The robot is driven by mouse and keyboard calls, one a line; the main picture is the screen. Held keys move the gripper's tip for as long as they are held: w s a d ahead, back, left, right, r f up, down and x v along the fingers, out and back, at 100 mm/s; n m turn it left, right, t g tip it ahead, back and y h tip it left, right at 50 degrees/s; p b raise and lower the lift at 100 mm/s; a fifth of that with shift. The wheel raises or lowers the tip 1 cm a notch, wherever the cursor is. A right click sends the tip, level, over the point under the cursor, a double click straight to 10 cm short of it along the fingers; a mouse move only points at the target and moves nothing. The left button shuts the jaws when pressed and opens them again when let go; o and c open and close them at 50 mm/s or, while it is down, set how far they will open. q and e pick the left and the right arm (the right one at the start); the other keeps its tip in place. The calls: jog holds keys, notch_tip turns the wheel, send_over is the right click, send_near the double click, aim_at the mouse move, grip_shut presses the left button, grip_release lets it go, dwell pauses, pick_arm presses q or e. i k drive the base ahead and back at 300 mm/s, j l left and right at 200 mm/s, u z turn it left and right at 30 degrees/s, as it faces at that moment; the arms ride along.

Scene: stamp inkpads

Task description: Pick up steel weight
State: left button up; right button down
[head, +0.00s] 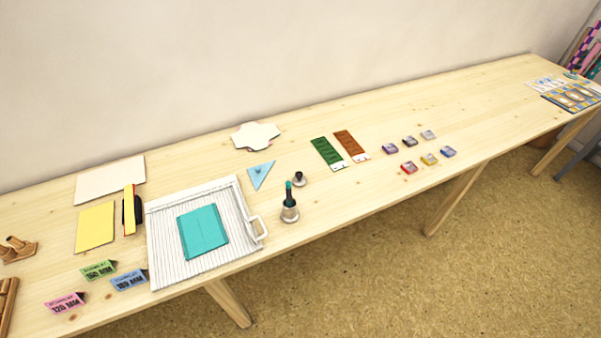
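Two small metallic things stand on the wooden table right of the white ribbed board. One is a small grey piece with a dark knob (299,179), upright, which looks like a steel weight. The other is a silver round pot (290,212) in front of it, with a dark, teal-tipped handle (288,194) standing up from it. At this size I cannot tell for certain which is the steel weight. The two stand close together but apart. Neither of my grippers is in the head view.
The ribbed board (165,262) carries a teal sheet (203,231). A blue triangle (261,174), green strip (327,153) and brown strip (350,145) lie nearby. Several small inkpads, including a red one (409,167), sit farther right. Table right of the pot is clear.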

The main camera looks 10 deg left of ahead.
aim_at(299, 180)
jog(key=i+l+u, duration=0.6)
jog(key=l, duration=0.3)
